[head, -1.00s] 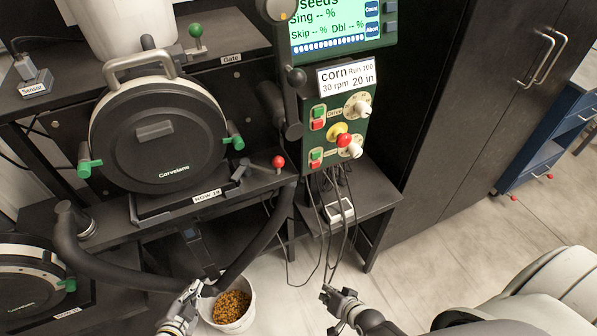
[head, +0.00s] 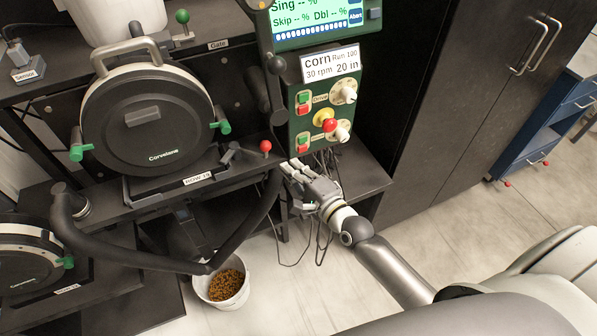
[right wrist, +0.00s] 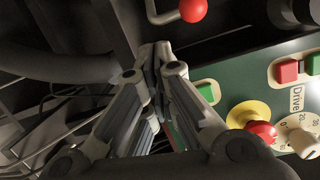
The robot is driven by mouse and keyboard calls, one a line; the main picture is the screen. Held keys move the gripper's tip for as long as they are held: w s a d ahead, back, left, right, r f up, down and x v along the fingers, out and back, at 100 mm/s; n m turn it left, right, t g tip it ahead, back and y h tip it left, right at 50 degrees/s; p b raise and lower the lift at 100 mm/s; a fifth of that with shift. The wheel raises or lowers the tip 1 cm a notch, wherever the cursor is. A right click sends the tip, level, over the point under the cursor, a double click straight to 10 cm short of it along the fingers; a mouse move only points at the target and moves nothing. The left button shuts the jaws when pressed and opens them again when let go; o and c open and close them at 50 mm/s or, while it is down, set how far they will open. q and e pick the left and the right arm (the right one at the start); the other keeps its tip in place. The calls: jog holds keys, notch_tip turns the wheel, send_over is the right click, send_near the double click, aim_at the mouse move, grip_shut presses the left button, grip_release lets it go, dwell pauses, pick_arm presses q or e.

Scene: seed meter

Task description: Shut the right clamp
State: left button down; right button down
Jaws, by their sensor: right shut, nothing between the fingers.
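The black round seed meter (head: 150,128) with a silver handle stands on the shelf. Its right clamp (head: 221,126) has a green grip on the meter's right side. I cannot tell from this view whether it is latched. A left clamp (head: 78,150), also green, sits on the opposite side. My right gripper (head: 288,168) is shut and empty, below the control panel and to the right of and lower than the right clamp, apart from it. In the right wrist view its fingertips (right wrist: 155,50) meet. That view does not show the clamp. My left gripper is out of view.
A red-knobbed lever (head: 265,147) stands at the shelf edge between my right gripper and the meter. The green control panel (head: 325,110) is just above the gripper, with cables below. A black hose (head: 130,260) loops in front, above a seed bucket (head: 222,288).

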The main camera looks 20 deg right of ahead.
jog(key=x, duration=0.6)
jog(key=shift+s+r+p, duration=0.1)
jog(key=shift+p, duration=0.25)
